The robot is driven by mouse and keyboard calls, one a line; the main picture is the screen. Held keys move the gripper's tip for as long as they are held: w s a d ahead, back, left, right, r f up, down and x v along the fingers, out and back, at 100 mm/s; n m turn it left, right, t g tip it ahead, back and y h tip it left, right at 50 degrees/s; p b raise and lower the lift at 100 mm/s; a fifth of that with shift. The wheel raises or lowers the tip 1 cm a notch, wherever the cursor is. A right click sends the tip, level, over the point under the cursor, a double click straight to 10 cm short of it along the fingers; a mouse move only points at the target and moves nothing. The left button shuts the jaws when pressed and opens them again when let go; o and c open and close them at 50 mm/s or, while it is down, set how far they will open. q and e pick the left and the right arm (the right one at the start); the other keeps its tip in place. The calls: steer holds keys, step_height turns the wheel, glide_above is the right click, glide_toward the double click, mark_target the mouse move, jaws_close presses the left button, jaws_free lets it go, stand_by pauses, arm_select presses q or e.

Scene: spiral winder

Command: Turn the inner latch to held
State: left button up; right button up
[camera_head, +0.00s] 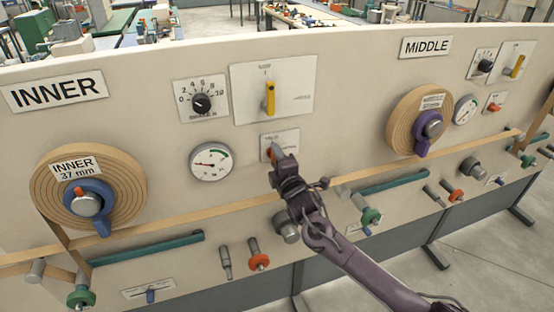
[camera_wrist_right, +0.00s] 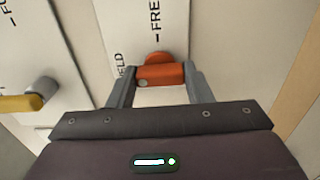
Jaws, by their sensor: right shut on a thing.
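The inner latch is a small orange lever (camera_head: 274,151) on a white plate (camera_head: 288,139) in the inner section of the panel, right of the round gauge. My right gripper (camera_head: 279,160) reaches it from below right and covers part of the plate. In the right wrist view the orange lever (camera_wrist_right: 160,74) lies between the two grey fingers of the right gripper (camera_wrist_right: 162,82), which is shut on it. The words on the plate are partly cut off there: "FRE" shows above the lever and "ELD" to its left. My left gripper is not in view.
A yellow handle (camera_head: 270,98) on a larger plate, a black dial (camera_head: 202,103) and a gauge (camera_head: 212,162) are close by. A tan strip (camera_head: 170,228) runs from the inner roll (camera_head: 124,182) across the panel, passing under my right arm. The middle section lies to the right.

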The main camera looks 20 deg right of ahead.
steer(key=shift+f, duration=0.1)
steer(key=o, duration=1)
steer(key=s+b, duration=0.2)
steer(key=s, duration=0.6)
steer(key=shift+d, duration=0.1)
steer(key=shift+w, duration=0.1)
